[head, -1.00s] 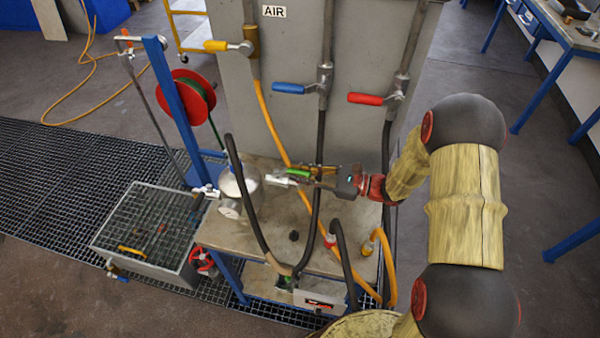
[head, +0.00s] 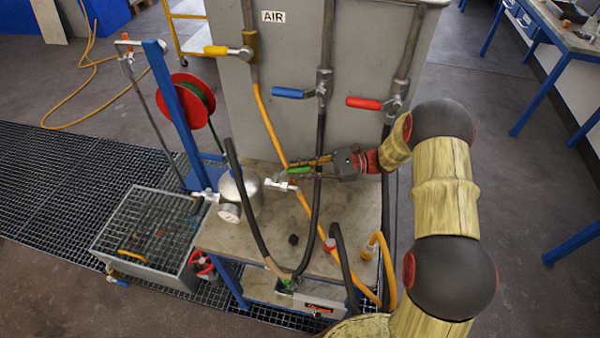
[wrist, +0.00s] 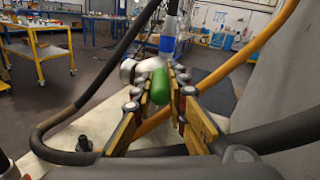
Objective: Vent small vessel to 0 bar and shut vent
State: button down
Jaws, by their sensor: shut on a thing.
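The small vessel (head: 240,190) is a round metal body on the left part of the bench, with a pressure gauge (head: 230,212) on its front. The gauge reading is too small to tell. A valve fitting (head: 276,185) sticks out to its right, with a green lever handle (head: 299,170) at its end. My gripper (head: 305,168) reaches in from the right and is shut on the green handle. In the wrist view the green handle (wrist: 160,88) sits between my two fingers, with metal pipework behind it.
A black hose (head: 243,195) loops in front of the vessel, and an orange hose (head: 265,120) runs close to my gripper. The grey panel (head: 350,60) behind carries yellow, blue and red handles. A grated basin (head: 150,235) stands left of the bench (head: 335,205).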

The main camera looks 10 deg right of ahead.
jog(key=shift+w, duration=0.1)
jog(key=c, duration=1.8)
grip_release()
jog(key=shift+c, duration=0.2)
jog(key=shift+o, duration=0.5)
jog(key=d, duration=1.2)
